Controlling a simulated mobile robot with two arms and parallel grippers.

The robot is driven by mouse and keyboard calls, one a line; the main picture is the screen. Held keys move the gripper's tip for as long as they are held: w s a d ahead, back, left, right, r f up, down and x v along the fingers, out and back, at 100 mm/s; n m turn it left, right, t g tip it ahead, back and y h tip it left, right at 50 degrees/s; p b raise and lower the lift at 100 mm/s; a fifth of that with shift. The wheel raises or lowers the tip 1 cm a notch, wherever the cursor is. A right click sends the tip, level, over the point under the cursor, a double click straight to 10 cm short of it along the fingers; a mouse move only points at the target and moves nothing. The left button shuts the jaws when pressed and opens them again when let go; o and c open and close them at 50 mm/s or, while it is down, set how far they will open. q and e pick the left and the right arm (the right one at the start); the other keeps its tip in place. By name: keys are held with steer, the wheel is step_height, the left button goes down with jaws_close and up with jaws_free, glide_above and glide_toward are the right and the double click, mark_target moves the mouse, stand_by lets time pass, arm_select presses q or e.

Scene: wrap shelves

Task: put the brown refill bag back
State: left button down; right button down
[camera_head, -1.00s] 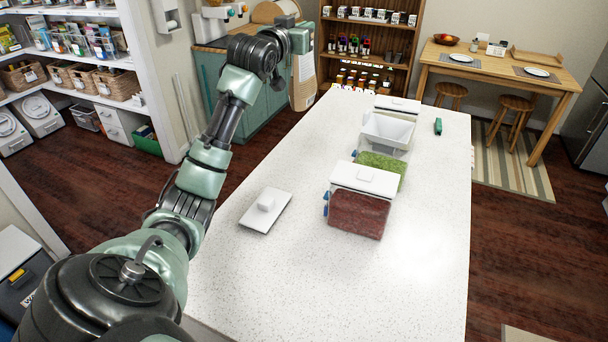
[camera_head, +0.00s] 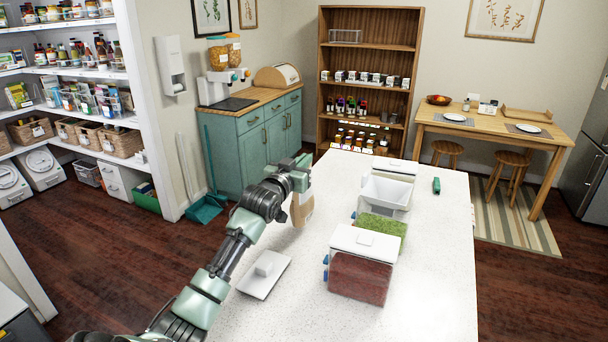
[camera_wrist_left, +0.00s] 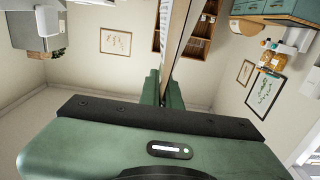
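The brown refill bag (camera_head: 302,206) is in my left gripper (camera_head: 299,178), at the left edge of the white counter in the head view. The gripper covers the bag's upper part. In the left wrist view the bag (camera_wrist_left: 182,38) runs upward from between the green fingers of the gripper (camera_wrist_left: 163,88), which are closed on it. I cannot tell whether the bag's bottom touches the counter. My right gripper is in neither view.
The counter (camera_head: 430,290) holds a loose white lid (camera_head: 264,275), a lidded red-brown bin (camera_head: 360,277), a green-filled bin (camera_head: 382,229) and an empty white bin (camera_head: 386,192). A wooden shelf (camera_head: 368,55) and teal cabinet (camera_head: 256,140) stand behind. White pantry shelves (camera_head: 140,85) stand left.

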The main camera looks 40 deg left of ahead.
arm_select(q)
step_height(320, 180, down, 5)
steer(key=shift+r+p, duration=0.2)
steer(key=shift+p, duration=0.1)
steer(key=c, duration=1.6)
jaws_free()
steer(key=shift+f, duration=0.1)
steer(key=shift+c, duration=0.2)
steer(key=b+v, duration=0.2)
steer(key=v, duration=1)
